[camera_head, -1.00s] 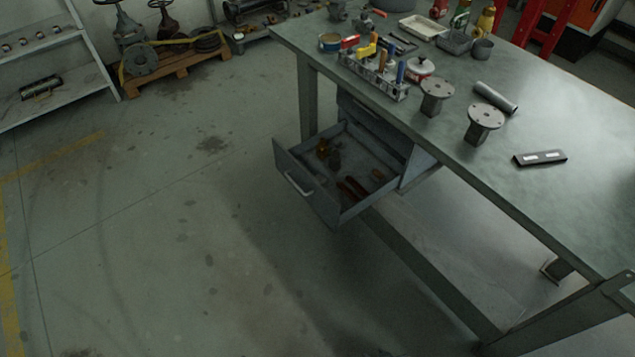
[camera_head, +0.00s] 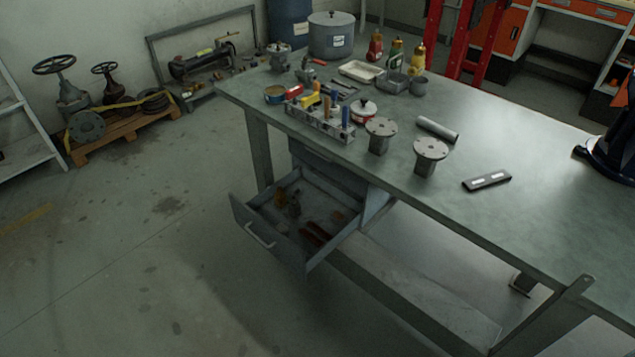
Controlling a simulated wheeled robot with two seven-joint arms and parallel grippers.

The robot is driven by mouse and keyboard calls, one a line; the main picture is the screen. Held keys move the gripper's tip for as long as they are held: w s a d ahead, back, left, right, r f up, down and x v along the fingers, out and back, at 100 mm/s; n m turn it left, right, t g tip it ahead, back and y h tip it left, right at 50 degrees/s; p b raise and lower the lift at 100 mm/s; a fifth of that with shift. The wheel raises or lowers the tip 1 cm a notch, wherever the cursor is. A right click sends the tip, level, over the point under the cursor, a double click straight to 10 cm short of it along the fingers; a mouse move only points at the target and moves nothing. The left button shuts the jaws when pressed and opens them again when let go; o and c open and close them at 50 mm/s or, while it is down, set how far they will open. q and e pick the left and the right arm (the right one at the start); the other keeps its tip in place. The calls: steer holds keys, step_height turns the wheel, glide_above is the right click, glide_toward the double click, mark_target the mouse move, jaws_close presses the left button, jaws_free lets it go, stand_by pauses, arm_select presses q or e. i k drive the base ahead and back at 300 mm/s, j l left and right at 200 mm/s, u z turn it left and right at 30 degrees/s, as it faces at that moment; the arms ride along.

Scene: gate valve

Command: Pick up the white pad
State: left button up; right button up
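No object is plainly a white pad. The closest match is a shallow, off-white rectangular piece (camera_head: 361,72) lying flat toward the back of the green workbench (camera_head: 540,190). It looks like a tray or pad, and I cannot tell which. Neither of my grippers is in view.
Two flanged metal stands (camera_head: 430,150), a grey cylinder (camera_head: 437,129) and a black bar with white labels (camera_head: 487,181) are on the bench. Bottles (camera_head: 396,55) stand behind. An open drawer (camera_head: 262,235) juts out over the floor. The bench's right part is mostly clear.

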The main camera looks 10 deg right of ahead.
mark_target(283, 228)
steer(key=i+j, duration=0.1)
steer(key=i, duration=0.5)
steer(key=i+j+z, duration=0.15)
steer(key=i, duration=0.5)
